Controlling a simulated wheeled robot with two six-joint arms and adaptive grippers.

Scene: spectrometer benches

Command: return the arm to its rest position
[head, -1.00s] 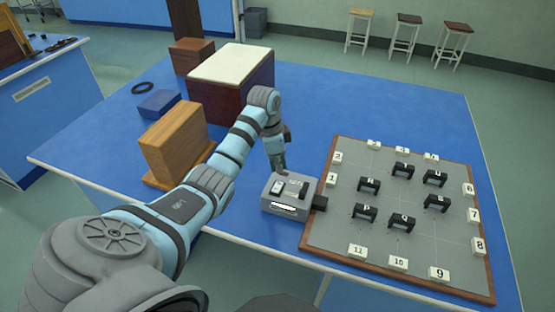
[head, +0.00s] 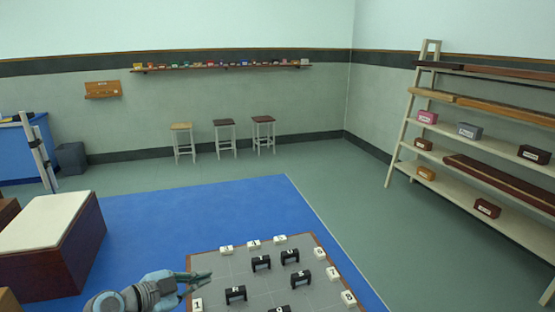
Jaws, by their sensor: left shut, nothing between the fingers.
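My left gripper (head: 196,280) shows at the bottom of the head view, with only the wrist end of its arm in the picture. It is shut and empty, pointing right. It appears over or in front of the near left part of the grey board (head: 212,263) with the wooden frame. I cannot tell its height above the board. The rest of my left arm is below the picture. My right gripper does not show.
Black bridge-shaped pieces (head: 261,263) and white numbered blocks (head: 227,250) stand on the board. A cream-topped dark red box (head: 50,222) stands at the left. Stools (head: 225,138) and a shelf rack (head: 470,205) stand beyond.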

